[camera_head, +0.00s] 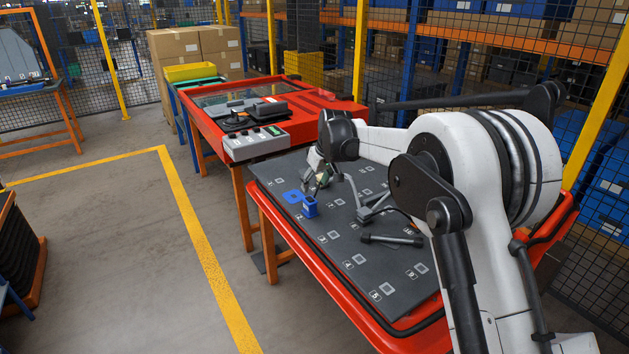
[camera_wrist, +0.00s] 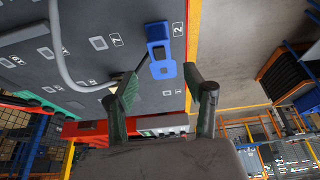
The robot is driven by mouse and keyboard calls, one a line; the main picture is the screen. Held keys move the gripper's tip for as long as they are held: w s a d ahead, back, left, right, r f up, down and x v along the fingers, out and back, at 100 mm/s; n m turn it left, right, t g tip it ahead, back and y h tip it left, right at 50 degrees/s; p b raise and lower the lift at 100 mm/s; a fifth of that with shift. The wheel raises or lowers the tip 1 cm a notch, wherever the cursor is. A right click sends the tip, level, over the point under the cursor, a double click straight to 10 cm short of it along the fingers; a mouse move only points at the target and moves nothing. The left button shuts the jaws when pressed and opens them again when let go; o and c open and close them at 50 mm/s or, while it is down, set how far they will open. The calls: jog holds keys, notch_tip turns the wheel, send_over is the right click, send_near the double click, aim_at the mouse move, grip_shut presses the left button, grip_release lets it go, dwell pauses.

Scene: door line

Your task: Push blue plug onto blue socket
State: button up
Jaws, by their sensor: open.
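Two blue parts show on the dark grey board (camera_head: 345,262). One is a small upright blue block (camera_head: 310,207), which shows in the wrist view (camera_wrist: 157,32) with a dark part on it. The other is a flat blue piece (camera_head: 293,196) touching or very close to it; in the wrist view it frames a pale square (camera_wrist: 163,70). I cannot tell for sure which is the plug and which the socket. My gripper (camera_head: 320,184) is just behind and above them. In the wrist view its two green-dark fingers (camera_wrist: 168,90) are spread, with nothing between them.
A grey cable (camera_head: 352,188) rises from a dark box (camera_head: 374,214) and bends close to my gripper. A dark cylinder (camera_head: 392,240) lies on the board. The board has several numbered pale squares and a red-edged table (camera_head: 268,213) under it. A red bench (camera_head: 328,112) stands behind.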

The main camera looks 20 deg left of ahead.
aim_at(309, 198)
jog(key=x, duration=1.2)
jog(key=shift+a+f, duration=0.1)
jog(key=shift+f, duration=0.15)
grip_shut()
dwell(0.4)
jog(key=shift+r, duration=0.35)
dwell(0.3)
jog(key=c, duration=0.7)
grip_release()
grip_shut()
jog(key=shift+r, duration=0.1)
